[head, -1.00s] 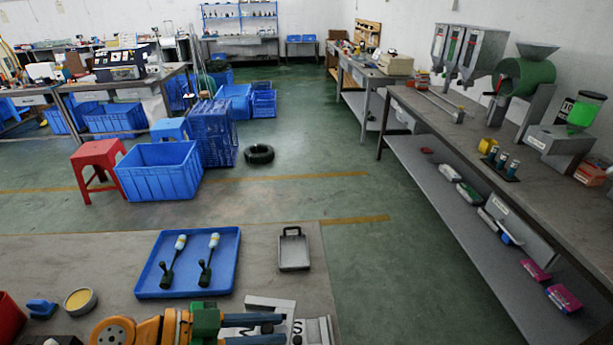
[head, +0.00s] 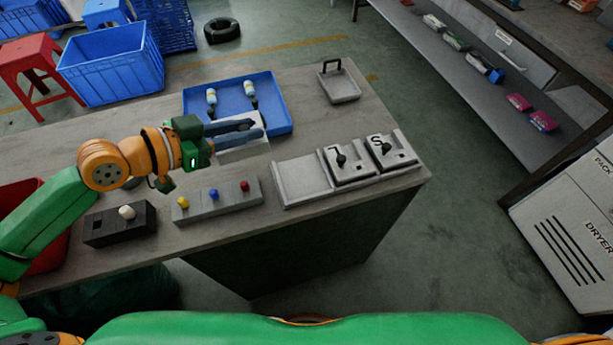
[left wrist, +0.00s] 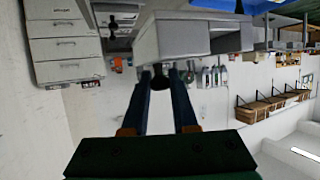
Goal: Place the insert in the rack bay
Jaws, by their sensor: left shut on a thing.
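My left gripper (head: 254,128) is over the bench in the head view, its two blue fingers pointing right. It is shut on a light grey plate-like insert (head: 242,150), held in front of the blue tray. The fingers cover part of the insert. In the left wrist view a dark piece (left wrist: 161,80) sits between the fingertips (left wrist: 161,74). The rack (head: 290,196) lies to the right near the bench's edge. Its left bay (head: 300,178) is empty. Two plates with dark knobs, one marked S (head: 404,158), fill the other bays. My right gripper is not in view.
A blue tray (head: 277,124) with two screwdriver-like tools lies behind the gripper. A small grey tray (head: 340,90) stands back right. In front are a button box (head: 220,204) with yellow, blue and red buttons and a dark box (head: 105,230) with a white knob.

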